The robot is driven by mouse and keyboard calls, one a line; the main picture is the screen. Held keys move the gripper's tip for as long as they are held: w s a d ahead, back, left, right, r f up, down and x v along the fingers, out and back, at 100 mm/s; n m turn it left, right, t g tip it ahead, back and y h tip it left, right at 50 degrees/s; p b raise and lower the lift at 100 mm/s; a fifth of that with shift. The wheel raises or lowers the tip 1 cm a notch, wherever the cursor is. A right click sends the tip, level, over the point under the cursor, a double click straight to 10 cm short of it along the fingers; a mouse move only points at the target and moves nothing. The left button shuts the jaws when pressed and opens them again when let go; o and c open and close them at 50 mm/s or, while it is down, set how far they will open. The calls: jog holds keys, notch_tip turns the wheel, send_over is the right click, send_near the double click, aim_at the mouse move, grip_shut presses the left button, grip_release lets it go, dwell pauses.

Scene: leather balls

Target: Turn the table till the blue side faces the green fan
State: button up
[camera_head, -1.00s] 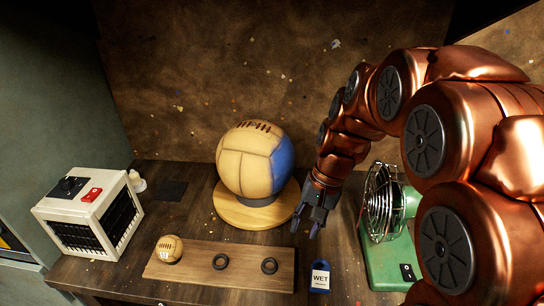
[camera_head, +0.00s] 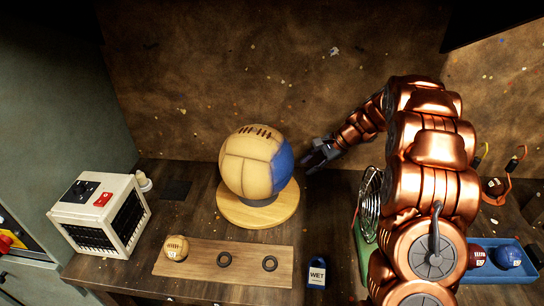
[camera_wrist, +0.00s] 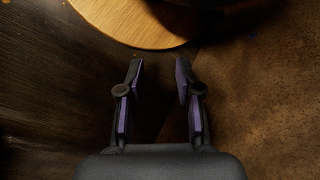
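The round wooden turntable (camera_head: 232,212) stands on the bench and bears a large leather ball (camera_head: 246,165), cream with a blue side (camera_head: 282,166) toward the right. The green fan (camera_head: 361,217) stands at the right, mostly hidden behind my arm; its wire cage (camera_head: 369,200) shows. My gripper (camera_head: 308,158) is right of the ball, close to its blue side; I cannot tell whether it touches. In the wrist view my gripper (camera_wrist: 157,66) is open with nothing between the fingers, and the turntable's edge (camera_wrist: 120,18) lies just beyond the fingertips.
A white heater-like box (camera_head: 100,215) with a red switch stands at the left. A wooden board (camera_head: 200,262) with a small ball (camera_head: 175,247) and two dark rings lies in front. A blue "WET" tag (camera_head: 317,273) is right of it. A blue tray (camera_head: 498,272) holds balls at the right.

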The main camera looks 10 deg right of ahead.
jog(key=w+a+m+t+y+p, duration=0.1)
jog(key=m, duration=0.1)
jog(key=w+a+f+m+y+p, duration=0.1)
jog(key=w+m+y, duration=0.1)
jog(key=m, duration=0.1)
jog(key=w+a+m+t+y+p, duration=0.1)
jog(key=w+m, duration=0.1)
jog(key=shift+a+f+m+t, duration=0.15)
jog(key=shift+a+m+t, duration=0.15)
jog(key=shift+m, duration=0.1)
jog(key=shift+w+a+f+m+t+y+p, duration=0.1)
jog(key=shift+w+a+m+t+y+p, duration=0.15)
jog(key=shift+m, duration=0.25)
jog(key=shift+w+a+f+m+t+y+p, duration=0.15)
jog(key=shift+w+m+y+p, duration=0.15)
jog(key=shift+m, duration=0.2)
jog(key=shift+p+x, duration=1.45)
jog(key=shift+x, duration=2.2)
grip_shut()
